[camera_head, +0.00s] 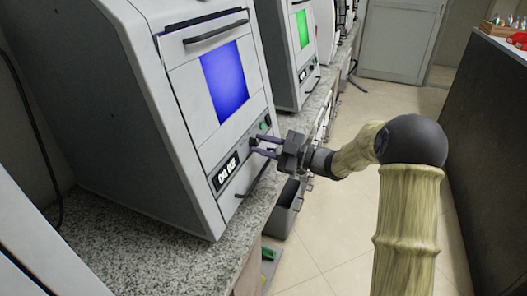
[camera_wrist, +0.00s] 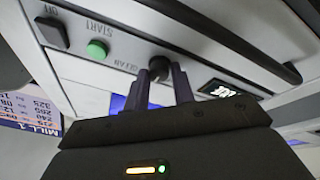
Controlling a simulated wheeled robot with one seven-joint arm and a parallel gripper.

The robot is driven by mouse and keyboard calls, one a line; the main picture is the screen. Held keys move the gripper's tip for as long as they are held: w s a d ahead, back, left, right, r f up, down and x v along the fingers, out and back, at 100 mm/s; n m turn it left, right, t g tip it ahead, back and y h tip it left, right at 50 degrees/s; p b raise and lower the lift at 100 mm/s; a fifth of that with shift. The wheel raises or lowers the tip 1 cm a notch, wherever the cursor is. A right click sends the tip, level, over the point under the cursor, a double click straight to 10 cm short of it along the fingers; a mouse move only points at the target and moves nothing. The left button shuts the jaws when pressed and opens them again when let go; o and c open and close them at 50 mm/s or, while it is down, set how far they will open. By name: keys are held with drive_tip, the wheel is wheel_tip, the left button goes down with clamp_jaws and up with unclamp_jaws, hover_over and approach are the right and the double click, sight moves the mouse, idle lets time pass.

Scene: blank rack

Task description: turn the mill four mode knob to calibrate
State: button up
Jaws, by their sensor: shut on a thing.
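A grey mill cabinet (camera_head: 165,110) with a blue screen (camera_head: 225,82) stands on the counter at left in the head view. A dark knob (camera_wrist: 159,66) on its front panel sits between my fingertips in the wrist view. My gripper (camera_head: 258,147) reaches the panel from the right and is shut on this knob, its fingers on either side. The knob's pointer is hidden. Beside the knob are a green START button (camera_wrist: 97,49), a black OFF switch (camera_wrist: 52,33) and a lit display (camera_head: 226,171) whose text seems to begin with CAL.
A second machine with a green screen (camera_head: 302,29) stands farther back. A grey bin (camera_head: 287,208) hangs below the counter edge (camera_head: 235,255). A sheet reading MILL 1 (camera_wrist: 30,115) shows at left in the wrist view. The tiled floor (camera_head: 325,215) at right is open.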

drive_tip(key=shift+n, duration=0.4)
drive_tip(key=o, duration=1)
drive_tip(key=v, duration=1.7)
drive_tip(key=shift+w+d+p, duration=0.1)
drive_tip(key=shift+d+p, duration=0.2)
drive_tip(key=shift+p, duration=0.1)
